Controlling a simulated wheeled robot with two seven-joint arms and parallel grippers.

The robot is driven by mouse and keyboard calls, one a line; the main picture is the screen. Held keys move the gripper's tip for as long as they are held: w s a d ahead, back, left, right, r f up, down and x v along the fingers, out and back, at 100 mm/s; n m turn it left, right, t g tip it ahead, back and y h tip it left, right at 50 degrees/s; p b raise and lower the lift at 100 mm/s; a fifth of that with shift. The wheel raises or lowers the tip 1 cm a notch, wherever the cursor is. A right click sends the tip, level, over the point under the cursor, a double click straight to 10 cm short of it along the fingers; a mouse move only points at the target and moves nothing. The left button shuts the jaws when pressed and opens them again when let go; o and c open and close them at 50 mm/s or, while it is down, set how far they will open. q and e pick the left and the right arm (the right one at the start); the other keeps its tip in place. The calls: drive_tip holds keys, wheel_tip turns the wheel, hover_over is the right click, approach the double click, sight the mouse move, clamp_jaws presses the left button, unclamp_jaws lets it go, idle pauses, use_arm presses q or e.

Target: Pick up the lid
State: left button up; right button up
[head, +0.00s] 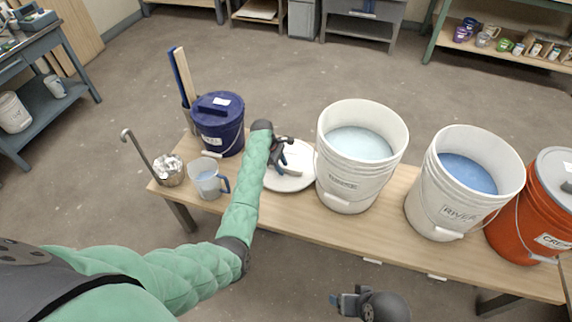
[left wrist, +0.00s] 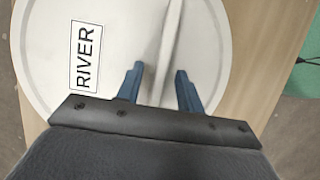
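The round white lid (head: 287,184) lies flat on the wooden table, between the navy bucket and the light-blue bucket. In the left wrist view the lid (left wrist: 60,50) carries a RIVER label (left wrist: 86,57) and a raised straight handle (left wrist: 171,45). My left gripper (head: 284,158) is over the lid, and its blue fingers (left wrist: 157,80) are apart. The near end of the handle shows between them; I cannot tell whether they touch it. My right gripper (head: 343,301) is below the table's front edge, away from the lid; its opening is unclear.
An open bucket of pale blue glaze (head: 335,188) stands close right of the lid. The open RIVER bucket (head: 433,200) and a lidded orange bucket (head: 520,225) are farther right. The navy bucket (head: 219,138), a clear jug (head: 206,184) and a metal pot (head: 170,178) stand left.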

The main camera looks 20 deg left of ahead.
use_arm(q)
clamp_jaws()
drive_tip(key=shift+f, duration=0.1)
